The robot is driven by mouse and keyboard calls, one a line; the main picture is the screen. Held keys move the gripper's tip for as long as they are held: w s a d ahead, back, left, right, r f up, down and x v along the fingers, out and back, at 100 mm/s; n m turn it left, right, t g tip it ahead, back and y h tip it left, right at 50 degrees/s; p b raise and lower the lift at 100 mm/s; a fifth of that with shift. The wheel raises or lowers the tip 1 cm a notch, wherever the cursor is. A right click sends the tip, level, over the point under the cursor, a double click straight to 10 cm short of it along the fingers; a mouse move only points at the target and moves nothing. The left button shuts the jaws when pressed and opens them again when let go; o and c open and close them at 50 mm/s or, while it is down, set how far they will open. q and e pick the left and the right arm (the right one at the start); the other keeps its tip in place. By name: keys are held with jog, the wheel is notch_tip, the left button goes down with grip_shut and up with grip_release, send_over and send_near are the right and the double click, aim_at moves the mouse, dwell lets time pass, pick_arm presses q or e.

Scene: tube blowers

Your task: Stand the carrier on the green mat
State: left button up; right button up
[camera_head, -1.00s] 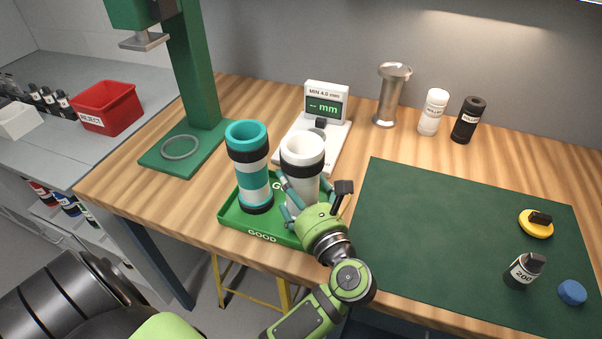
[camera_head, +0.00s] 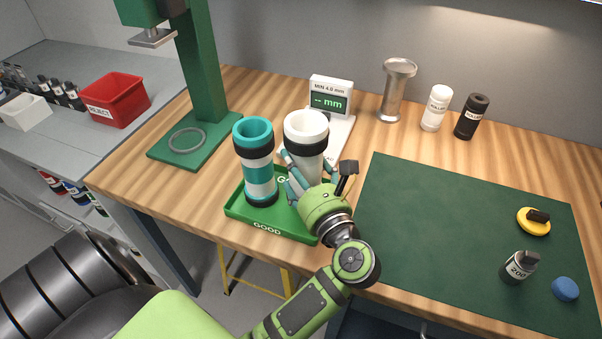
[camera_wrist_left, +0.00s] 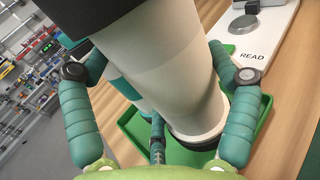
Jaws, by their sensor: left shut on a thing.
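A white carrier with a black band near its top (camera_head: 305,134) is held by my left gripper (camera_head: 305,180) over the right part of the green GOOD tray (camera_head: 240,214). The fingers are shut around its lower part, and it looks roughly upright. In the left wrist view the white carrier (camera_wrist_left: 165,70) stands between the teal fingers, its foot above or close to the tray floor. A teal and white carrier with black bands (camera_head: 259,170) stands upright in the tray, just left of it. The dark green mat (camera_head: 440,215) lies to the right. My right gripper is not in view.
The mat's right side holds a yellow disc (camera_head: 533,221), a 200 weight (camera_head: 519,268) and a blue disc (camera_head: 565,289); its left and middle are bare. A gauge (camera_head: 330,97), a metal stand (camera_head: 396,92) and two bottles stand behind. A green press (camera_head: 205,80) is left.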

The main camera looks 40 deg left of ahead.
aim_at(306, 157)
pick_arm(q)
notch_tip(306, 157, up, 6)
jog(key=p, duration=0.2)
jog(key=shift+p, duration=0.35)
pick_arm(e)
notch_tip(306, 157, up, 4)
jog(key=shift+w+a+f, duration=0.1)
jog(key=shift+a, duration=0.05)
pick_arm(q)
jog(key=shift+f+t, duration=0.15)
jog(key=shift+t, duration=0.15)
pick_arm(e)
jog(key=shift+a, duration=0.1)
